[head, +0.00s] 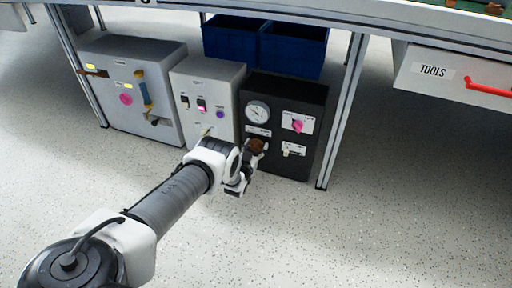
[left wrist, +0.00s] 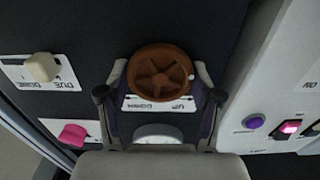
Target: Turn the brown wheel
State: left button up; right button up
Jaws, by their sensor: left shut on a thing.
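The brown wheel (head: 257,145) is on the front of the black box (head: 313,97), below a round white gauge (head: 257,112). In the left wrist view the brown wheel (left wrist: 160,72) shows whole, with spokes and a rim, above a label. My left gripper (head: 247,165) is at the wheel. In the left wrist view its two fingers (left wrist: 160,85) stand on either side of the wheel and are shut on its rim. In the head view the gripper covers part of the wheel. My right gripper is in neither view.
On the black box, a pink knob (head: 297,126) and a cream switch (head: 293,150) sit right of the wheel. A grey box (head: 225,80) with switches stands close on the left. A table leg (head: 341,110) is just right. The floor in front is clear.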

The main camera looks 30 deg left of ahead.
pick_arm(q)
jog(key=n, duration=0.3)
jog(key=shift+b, duration=0.4)
jog(key=shift+n+b, duration=0.4)
jog(key=shift+n, duration=1.5)
jog(key=o, duration=1.1)
jog(key=shift+o, duration=0.2)
jog(key=v, duration=1.2)
